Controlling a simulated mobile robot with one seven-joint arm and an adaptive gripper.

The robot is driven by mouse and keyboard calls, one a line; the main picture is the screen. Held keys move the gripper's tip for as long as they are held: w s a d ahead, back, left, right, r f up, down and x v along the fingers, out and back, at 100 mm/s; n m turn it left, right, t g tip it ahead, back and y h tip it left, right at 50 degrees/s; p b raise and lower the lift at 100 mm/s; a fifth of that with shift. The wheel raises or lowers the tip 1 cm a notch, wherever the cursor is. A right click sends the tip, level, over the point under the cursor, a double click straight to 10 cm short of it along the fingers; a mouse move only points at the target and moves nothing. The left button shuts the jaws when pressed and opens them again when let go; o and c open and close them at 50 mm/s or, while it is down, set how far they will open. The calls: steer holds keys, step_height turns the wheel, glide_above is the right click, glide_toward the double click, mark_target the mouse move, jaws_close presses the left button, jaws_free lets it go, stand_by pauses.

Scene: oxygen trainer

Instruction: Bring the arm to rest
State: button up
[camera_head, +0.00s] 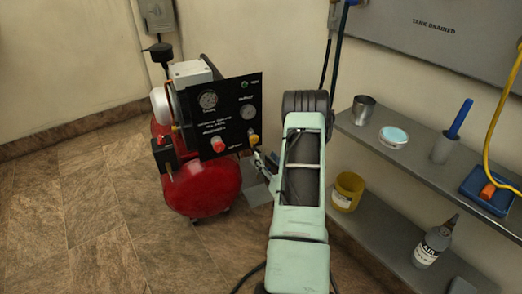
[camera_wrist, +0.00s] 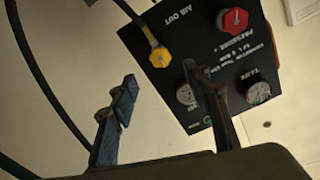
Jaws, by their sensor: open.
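My gripper (camera_wrist: 163,78) shows in the wrist view with its two dark fingers spread apart and nothing between them. The black control panel (camera_wrist: 225,35) lies beyond the fingers and appears upside down. Its yellow knob (camera_wrist: 160,57) is just past the gap, and the right finger overlaps the panel and hides part of it. I cannot tell whether that finger touches it. In the head view my pale green arm (camera_head: 300,215) reaches toward the panel (camera_head: 240,90), and the gripper is mostly hidden behind the arm.
The panel is mounted by a red compressor tank (camera_head: 205,188). Right of my arm, a grey wall shelf (camera_head: 415,160) holds a metal cup (camera_head: 363,110) and a blue-lidded dish (camera_head: 393,136). A yellow cup (camera_head: 347,191) and a bottle (camera_head: 432,245) stand lower. The floor at left is clear.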

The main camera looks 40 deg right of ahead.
steer(key=shift+v, duration=1.05)
